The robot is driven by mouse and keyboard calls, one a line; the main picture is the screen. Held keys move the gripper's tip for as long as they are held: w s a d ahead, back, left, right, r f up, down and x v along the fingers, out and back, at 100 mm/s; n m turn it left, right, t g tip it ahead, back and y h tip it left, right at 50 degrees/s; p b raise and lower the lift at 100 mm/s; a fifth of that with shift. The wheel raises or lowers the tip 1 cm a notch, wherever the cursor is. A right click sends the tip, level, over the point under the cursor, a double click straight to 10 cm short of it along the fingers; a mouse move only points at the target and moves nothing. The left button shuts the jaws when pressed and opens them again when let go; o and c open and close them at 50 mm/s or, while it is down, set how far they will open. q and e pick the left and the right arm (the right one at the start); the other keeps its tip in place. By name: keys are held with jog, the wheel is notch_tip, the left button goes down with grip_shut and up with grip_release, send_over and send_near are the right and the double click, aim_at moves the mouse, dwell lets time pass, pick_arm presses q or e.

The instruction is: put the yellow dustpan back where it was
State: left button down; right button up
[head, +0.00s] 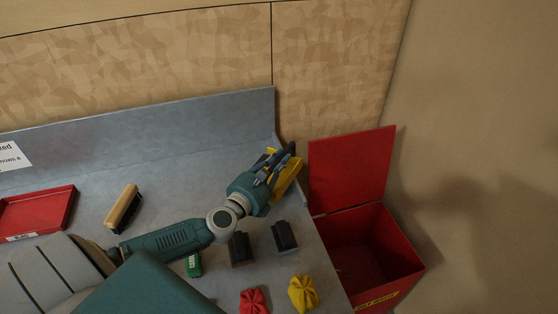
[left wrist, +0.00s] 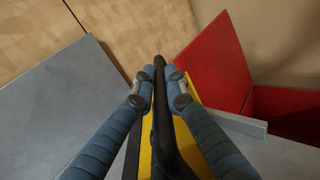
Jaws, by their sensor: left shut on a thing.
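The yellow dustpan (head: 289,177) is at the far right end of the grey bench in the head view, partly covered by my left gripper (head: 276,167). In the left wrist view the blue-wrapped fingers of that gripper (left wrist: 159,82) are closed on both sides of the dustpan's black handle (left wrist: 160,118). Yellow parts of the dustpan (left wrist: 184,130) show beside and below the handle. I cannot tell whether the dustpan touches the bench. My right gripper is not in view.
A red bin (head: 375,255) with its lid (head: 350,170) raised stands just right of the bench. Two black blocks (head: 240,249), a green item (head: 193,265), a red bag (head: 254,301) and a yellow bag (head: 303,293) sit nearer. A brush (head: 122,208) and red tray (head: 62,209) are left.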

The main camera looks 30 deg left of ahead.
pick_arm(q)
jog(key=shift+f+b, duration=0.4)
jog(key=c, duration=1.8)
grip_release()
jog(key=shift+o, duration=0.2)
jog(key=shift+r, duration=0.1)
jog(key=shift+r+p, duration=0.35)
jog(key=shift+p, duration=0.05)
jog(key=shift+s+f, duration=0.15)
jog(key=shift+s, duration=0.25)
jog(key=s+b, duration=0.2)
jog(key=s, duration=0.9)
jog(key=shift+s+d+r+b, duration=0.15)
jog(key=shift+d+r+b, duration=0.15)
jog(key=shift+r+b, duration=0.1)
